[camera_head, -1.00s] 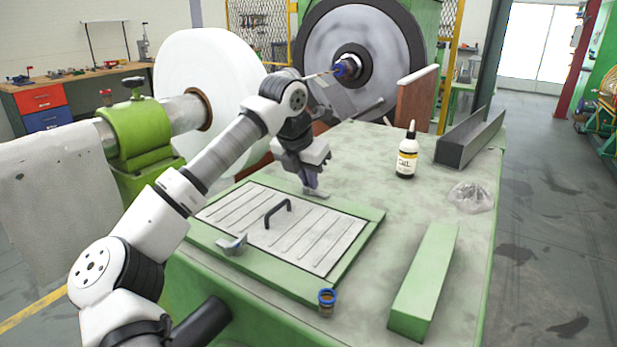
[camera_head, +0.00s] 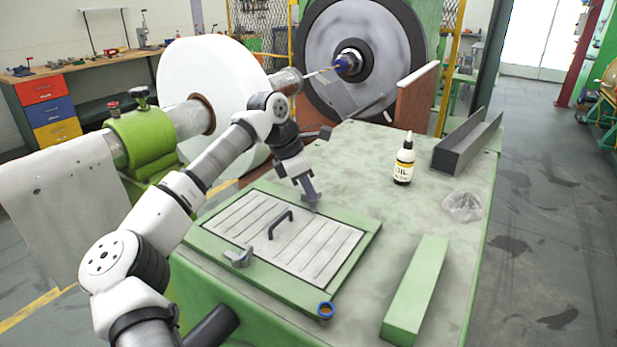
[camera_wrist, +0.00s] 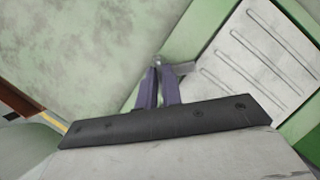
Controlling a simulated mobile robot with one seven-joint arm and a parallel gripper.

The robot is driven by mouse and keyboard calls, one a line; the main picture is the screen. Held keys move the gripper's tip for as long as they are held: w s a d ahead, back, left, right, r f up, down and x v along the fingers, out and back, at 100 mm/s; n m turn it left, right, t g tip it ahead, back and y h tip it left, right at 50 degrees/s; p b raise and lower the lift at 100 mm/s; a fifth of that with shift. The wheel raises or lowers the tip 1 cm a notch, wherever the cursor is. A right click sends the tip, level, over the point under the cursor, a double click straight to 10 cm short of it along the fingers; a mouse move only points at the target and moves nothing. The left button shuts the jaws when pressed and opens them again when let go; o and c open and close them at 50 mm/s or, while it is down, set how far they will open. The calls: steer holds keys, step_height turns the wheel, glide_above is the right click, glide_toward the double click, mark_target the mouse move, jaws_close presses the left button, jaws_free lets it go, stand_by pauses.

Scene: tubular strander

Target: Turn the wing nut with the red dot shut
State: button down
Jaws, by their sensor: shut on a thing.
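A pale slotted cover panel (camera_head: 325,240) with a black handle (camera_head: 280,224) lies in a green frame on the machine top. One grey wing nut (camera_head: 238,258) sits at the frame's near left edge, clear of my gripper. My gripper (camera_head: 309,202) points down at the frame's far edge, its purple fingers shut on a small grey wing nut there. In the wrist view my gripper (camera_wrist: 159,82) closes on this wing nut (camera_wrist: 158,61), of which only a small tip shows past the fingers. I cannot make out a red dot on either nut.
An oil bottle (camera_head: 404,160), a clear crumpled bag (camera_head: 462,206) and a grey channel (camera_head: 467,143) stand to the right. A green bar (camera_head: 416,290) lies at the near right. A small blue-rimmed pot (camera_head: 325,311) sits by the frame's near corner.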

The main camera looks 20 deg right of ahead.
steer(key=m+p, duration=0.1)
steer(key=m, duration=0.1)
steer(key=m+g+p, duration=0.2)
steer(key=m+p, duration=0.1)
steer(key=shift+w+d+r+m+y, duration=0.1)
steer(key=shift+w+r+m+y, duration=0.05)
steer(key=shift+r+m+y, duration=0.2)
steer(key=shift+f+m+g+y+p, duration=0.15)
steer(key=shift+m+g+y+p, duration=0.15)
steer(key=shift+m+p, duration=0.45)
steer(key=shift+f+m+g+y+p, duration=0.1)
steer(key=shift+m+g+y+p, duration=0.25)
steer(key=shift+m, duration=0.65)
steer(key=shift+w, duration=0.1)
steer(key=c, duration=1.6)
jaws_free()
steer(key=shift+o, duration=0.2)
steer(key=p+v, duration=0.1)
steer(key=v, duration=1.2)
steer(key=shift+r, duration=0.35)
